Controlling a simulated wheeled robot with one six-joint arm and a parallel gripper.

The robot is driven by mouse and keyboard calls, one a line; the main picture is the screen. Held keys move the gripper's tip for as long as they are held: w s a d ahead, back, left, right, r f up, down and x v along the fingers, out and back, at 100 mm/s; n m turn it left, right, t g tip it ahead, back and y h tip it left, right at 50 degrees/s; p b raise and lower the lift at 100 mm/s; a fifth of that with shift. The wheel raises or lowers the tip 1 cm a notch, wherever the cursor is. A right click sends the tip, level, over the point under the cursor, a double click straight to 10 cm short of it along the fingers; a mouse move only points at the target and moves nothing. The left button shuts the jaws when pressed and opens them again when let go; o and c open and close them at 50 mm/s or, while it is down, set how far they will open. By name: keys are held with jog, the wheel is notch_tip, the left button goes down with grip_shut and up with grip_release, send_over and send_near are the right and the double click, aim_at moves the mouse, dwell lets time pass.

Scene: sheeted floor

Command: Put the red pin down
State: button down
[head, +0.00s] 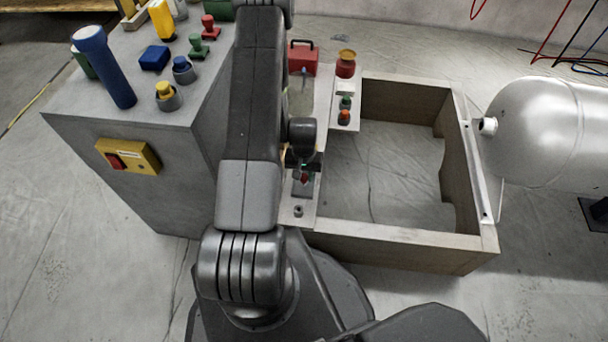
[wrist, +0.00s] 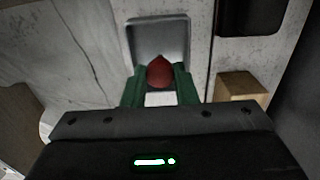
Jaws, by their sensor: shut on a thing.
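The red pin (wrist: 160,71) shows in the wrist view between the two green fingers of my gripper (wrist: 160,82), which is shut on it. Only its rounded red end shows clearly; the rest is hidden by the fingers and the wrist housing. A grey square holder or recess (wrist: 146,30) lies just beyond the pin in the wrist view. Whether the pin touches it cannot be told. In the head view my gripper (head: 304,170) is small, low over a pale narrow board, with a bit of red at its tip. My arm hides part of this area.
A wooden frame (head: 400,237) stands right of the board, with a silver tank (head: 545,130) beyond it. A grey cabinet (head: 130,150) with coloured pegs stands at left. A red box (head: 302,58) and red jar (head: 346,66) are behind. A wooden block (wrist: 240,87) is near the gripper.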

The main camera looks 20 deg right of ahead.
aim_at(304, 176)
jog(key=shift+f, duration=0.2)
jog(key=c, duration=1.1)
grip_release()
jog(key=shift+c, duration=0.2)
jog(key=shift+r, duration=0.1)
notch_tip(304, 176, up, 12)
jog(key=p, duration=0.3)
jog(key=shift+r, duration=0.15)
